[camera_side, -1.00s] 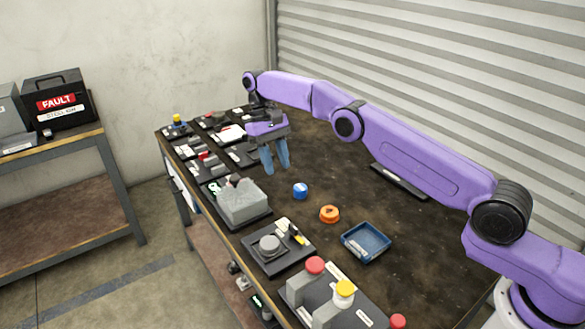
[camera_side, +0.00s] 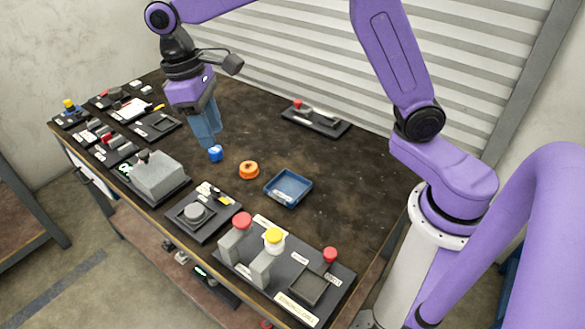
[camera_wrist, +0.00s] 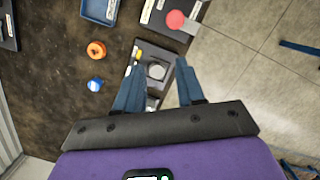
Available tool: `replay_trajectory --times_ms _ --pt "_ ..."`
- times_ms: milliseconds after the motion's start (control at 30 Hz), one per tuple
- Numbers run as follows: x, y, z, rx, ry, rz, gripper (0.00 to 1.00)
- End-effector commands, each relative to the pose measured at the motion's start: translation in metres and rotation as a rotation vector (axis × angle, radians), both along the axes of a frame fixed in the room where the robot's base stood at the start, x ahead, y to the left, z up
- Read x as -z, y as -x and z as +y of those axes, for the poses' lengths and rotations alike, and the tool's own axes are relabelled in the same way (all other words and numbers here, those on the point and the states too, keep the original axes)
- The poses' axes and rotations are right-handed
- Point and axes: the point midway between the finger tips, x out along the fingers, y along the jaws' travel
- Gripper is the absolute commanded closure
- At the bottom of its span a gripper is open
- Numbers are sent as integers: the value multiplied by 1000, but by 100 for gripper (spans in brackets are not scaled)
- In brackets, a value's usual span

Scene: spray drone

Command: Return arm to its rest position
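My gripper (camera_side: 207,138) hangs over the dark workbench (camera_side: 240,118) with its blue fingers pointing down, in the side view just behind a small blue knob (camera_side: 215,153). In the wrist view my gripper's (camera_wrist: 158,72) two fingers stand apart with nothing held between them. A grey round button on a dark plate (camera_wrist: 156,70) shows below in the gap. My purple arm is bent, with the elbow out of the side view at the top.
An orange ring (camera_side: 249,170) and a blue tray (camera_side: 288,188) lie on the bench. A grey box device (camera_side: 158,178), a button plate (camera_side: 203,212) and a panel with red and yellow caps (camera_side: 285,262) line the front. A dark switch plate (camera_side: 316,120) lies at the back.

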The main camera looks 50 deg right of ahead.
Motion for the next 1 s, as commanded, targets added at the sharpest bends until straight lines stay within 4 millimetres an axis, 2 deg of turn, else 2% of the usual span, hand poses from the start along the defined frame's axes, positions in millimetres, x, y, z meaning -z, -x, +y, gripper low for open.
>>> replay_trajectory --times_ms 33,267,500,600,700,800,1000 --pt "-4 20 -6 -35 -8 -13 62" --pt "-6 105 -38 -205 -46 -66 62" --pt "8 190 -90 -381 -93 -117 62" --pt "18 219 -111 -448 -111 -134 62" --pt "26 239 -129 -497 -125 -145 62" --pt "32 252 -140 -529 -134 -153 62" --pt "36 258 -146 -547 -138 -156 62"
